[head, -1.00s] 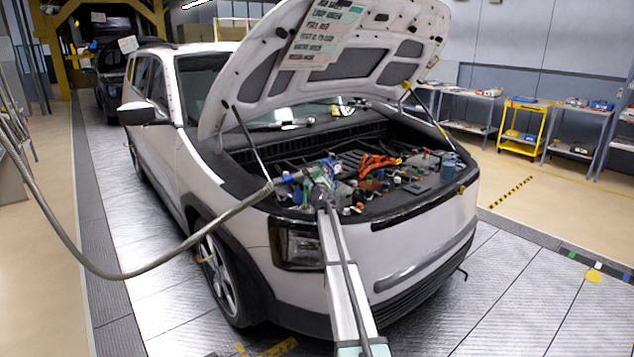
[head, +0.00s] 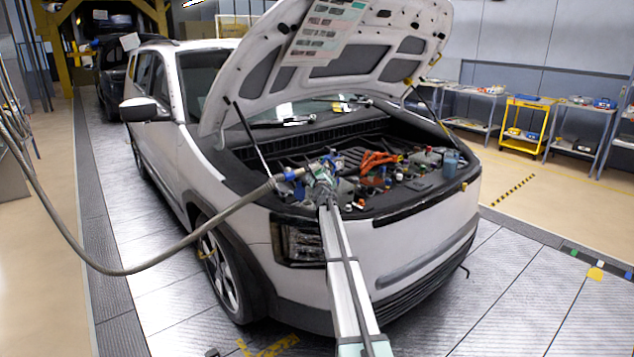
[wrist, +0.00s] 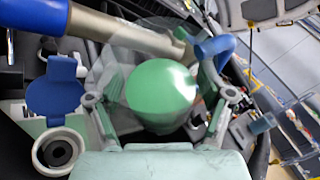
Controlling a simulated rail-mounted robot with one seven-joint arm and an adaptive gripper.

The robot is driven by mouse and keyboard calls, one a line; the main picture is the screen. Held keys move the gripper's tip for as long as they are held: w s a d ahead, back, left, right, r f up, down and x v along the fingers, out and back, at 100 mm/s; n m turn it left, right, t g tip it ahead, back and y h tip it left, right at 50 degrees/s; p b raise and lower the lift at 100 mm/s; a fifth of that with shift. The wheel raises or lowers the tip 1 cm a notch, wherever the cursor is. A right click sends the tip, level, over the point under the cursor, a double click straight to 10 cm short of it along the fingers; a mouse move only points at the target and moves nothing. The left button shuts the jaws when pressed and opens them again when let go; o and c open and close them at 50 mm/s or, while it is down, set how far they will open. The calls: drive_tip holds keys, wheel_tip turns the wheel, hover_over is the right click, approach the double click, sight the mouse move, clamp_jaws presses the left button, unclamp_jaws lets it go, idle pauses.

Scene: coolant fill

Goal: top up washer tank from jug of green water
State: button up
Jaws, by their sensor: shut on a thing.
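My gripper (wrist: 162,100) is shut on a clear jug (wrist: 122,65) with green water (wrist: 162,92) in it; one finger lies on each side. In the head view, my gripper (head: 322,185) is at the front left of the open engine bay, and the jug there is too small to make out well. In the wrist view, a pale round filler neck (wrist: 45,140) stands open at lower left, with a raised blue cap (wrist: 55,92) beside it. The jug is to the right of this neck, apart from it in the picture. I cannot tell the jug's height over it.
A thick hose (head: 150,268) with a metal and blue end (wrist: 125,32) reaches into the bay close to the jug. The raised hood (head: 330,65) hangs above. Orange cables (head: 375,160) and several parts fill the bay. A yellow cart (head: 525,120) stands far right.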

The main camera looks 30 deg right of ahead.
drive_tip(key=shift+a+f+n+t+b, duration=0.15)
drive_tip(key=shift+n+t+b, duration=0.3)
drive_tip(key=shift+b, duration=3.35)
drive_tip(key=shift+d+f+n+t+b, duration=0.1)
drive_tip(key=shift+f+n+t+b, duration=0.3)
drive_tip(key=shift+b, duration=3.35)
idle(0.4)
